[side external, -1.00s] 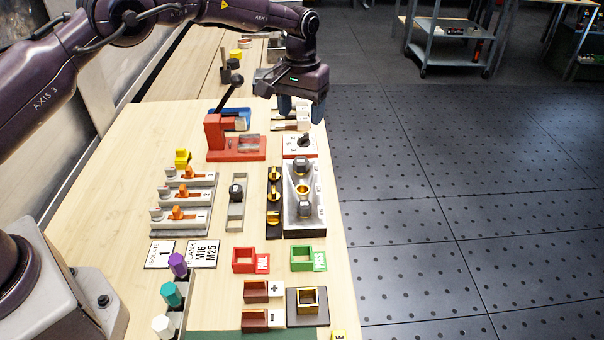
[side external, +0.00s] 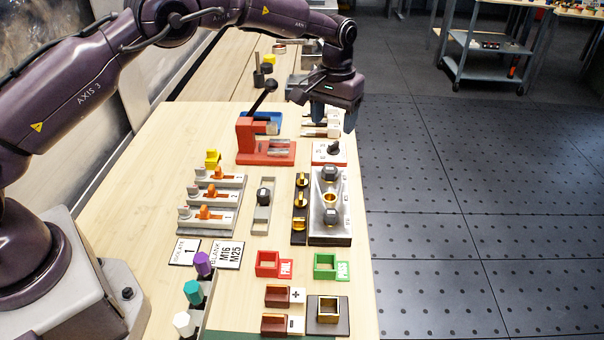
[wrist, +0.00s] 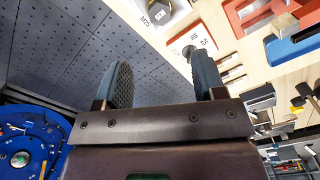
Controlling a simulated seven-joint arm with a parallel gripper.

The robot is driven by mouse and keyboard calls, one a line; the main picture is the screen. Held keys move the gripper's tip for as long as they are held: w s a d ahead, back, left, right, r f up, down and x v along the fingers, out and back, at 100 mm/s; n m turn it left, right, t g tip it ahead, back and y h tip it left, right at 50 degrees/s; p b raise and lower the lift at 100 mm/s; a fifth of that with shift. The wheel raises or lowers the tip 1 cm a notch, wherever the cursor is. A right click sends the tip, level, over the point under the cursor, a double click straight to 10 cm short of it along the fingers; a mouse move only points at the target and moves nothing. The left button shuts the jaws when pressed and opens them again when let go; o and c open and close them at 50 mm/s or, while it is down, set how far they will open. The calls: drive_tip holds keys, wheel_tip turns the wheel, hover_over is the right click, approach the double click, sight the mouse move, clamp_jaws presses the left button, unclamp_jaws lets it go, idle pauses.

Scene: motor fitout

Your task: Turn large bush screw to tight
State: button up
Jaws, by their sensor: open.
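A grey metal box (side external: 342,232) stands at the right edge of the bench in the side view. It holds two dark-capped screws, a far one (side external: 329,173) and a near one (side external: 331,216), with a gold ring (side external: 330,197) between them. I cannot tell which is the large bush screw or how tight either is. My gripper (side external: 335,114) is open and empty, above the bench beyond the box and near a white dial plate (side external: 320,158).
A red press (side external: 262,154) with a raised black lever stands left of the dial. Orange-handled switches (side external: 210,196) and a grey slotted holder (side external: 262,220) lie left of the box. Red and green trays (side external: 325,265) sit nearer. Open floor lies right of the bench.

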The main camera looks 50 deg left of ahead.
drive_tip(key=shift+s+a+r, duration=0.35)
drive_tip(key=shift+a+r, duration=0.15)
drive_tip(key=shift+a, duration=0.3)
drive_tip(key=c, duration=0.5)
drive_tip(key=shift+o, duration=0.2)
drive_tip(key=n, duration=0.6)
approach(302, 176)
wheel_tip(302, 176, down, 9)
drive_tip(key=shift+f, duration=0.2)
clamp_jaws()
